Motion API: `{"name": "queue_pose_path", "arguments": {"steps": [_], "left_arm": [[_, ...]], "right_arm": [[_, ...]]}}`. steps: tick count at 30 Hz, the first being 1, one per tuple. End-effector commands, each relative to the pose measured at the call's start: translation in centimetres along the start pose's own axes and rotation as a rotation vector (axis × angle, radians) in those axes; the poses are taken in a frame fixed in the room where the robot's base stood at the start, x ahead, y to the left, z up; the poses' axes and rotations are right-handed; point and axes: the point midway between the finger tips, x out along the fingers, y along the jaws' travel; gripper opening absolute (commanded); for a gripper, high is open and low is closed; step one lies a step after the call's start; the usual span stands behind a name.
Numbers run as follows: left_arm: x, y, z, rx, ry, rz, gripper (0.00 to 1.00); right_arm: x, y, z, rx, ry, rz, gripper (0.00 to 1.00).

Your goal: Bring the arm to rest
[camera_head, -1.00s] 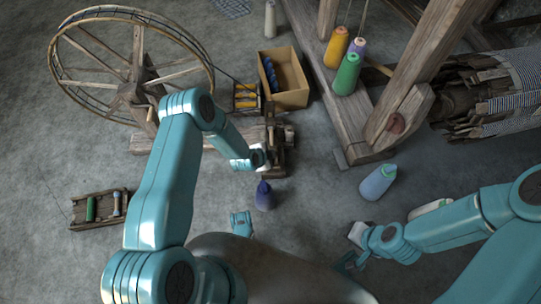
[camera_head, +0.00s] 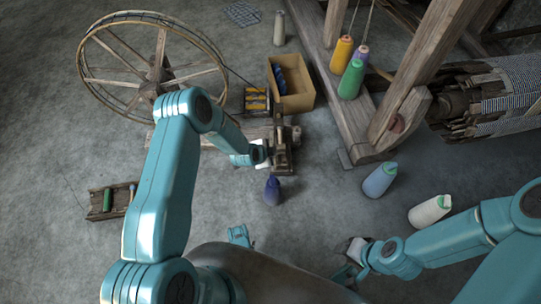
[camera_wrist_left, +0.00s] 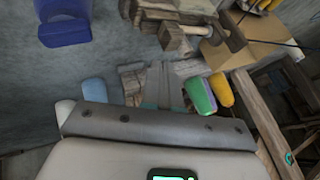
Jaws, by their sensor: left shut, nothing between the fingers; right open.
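My left arm comes in from the left, bent at the elbow. Its gripper (camera_head: 262,154) is shut and empty beside a small wooden stand (camera_head: 281,156); its fingertips are hard to make out in the head view. In the left wrist view the gripper's fingers (camera_wrist_left: 160,82) point away, together. My right arm reaches in from the right, low over the floor. Its gripper (camera_head: 350,262) is open and empty near the bottom edge, partly hidden by my own body.
A dark blue cone (camera_head: 272,191) stands just below the left gripper. A spinning wheel (camera_head: 157,72), cardboard box (camera_head: 303,98) and loom frame (camera_head: 372,138) lie beyond. A small bobbin rack (camera_head: 96,213) lies left.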

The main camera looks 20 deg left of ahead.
Motion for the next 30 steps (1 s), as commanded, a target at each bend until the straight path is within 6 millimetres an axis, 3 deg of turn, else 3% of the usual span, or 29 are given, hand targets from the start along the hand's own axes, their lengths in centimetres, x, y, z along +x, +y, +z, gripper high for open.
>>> {"name": "queue_pose_path", "arguments": {"steps": [20, 23, 25, 26, 30], "left_arm": [[0.1, -0.4, -0.2, 0.0, 0.0, 0.002, 0.0], [-0.2, -1.2, -0.8, 0.009, 0.007, -0.012, 0.0], [-1.4, -2.4, -1.9, 0.023, 0.02, -0.026, 0.0], [-2.3, -1.9, -2.3, 0.026, 0.021, -0.01, 0.0], [-7.3, 3.4, -3.0, -0.117, -0.004, 0.128, 0.0]], "right_arm": [[-0.1, -0.1, 0.0, -0.001, 0.0, 0.0, 0.43], [-0.1, -0.1, 0.0, -0.001, 0.0, 0.0, 0.43], [-0.1, -0.1, 0.0, -0.001, 0.0, 0.0, 0.43], [-0.1, -0.1, 0.0, -0.001, 0.0, 0.0, 0.43], [-0.1, -0.1, 0.0, -0.001, 0.0, 0.0, 0.43]]}}
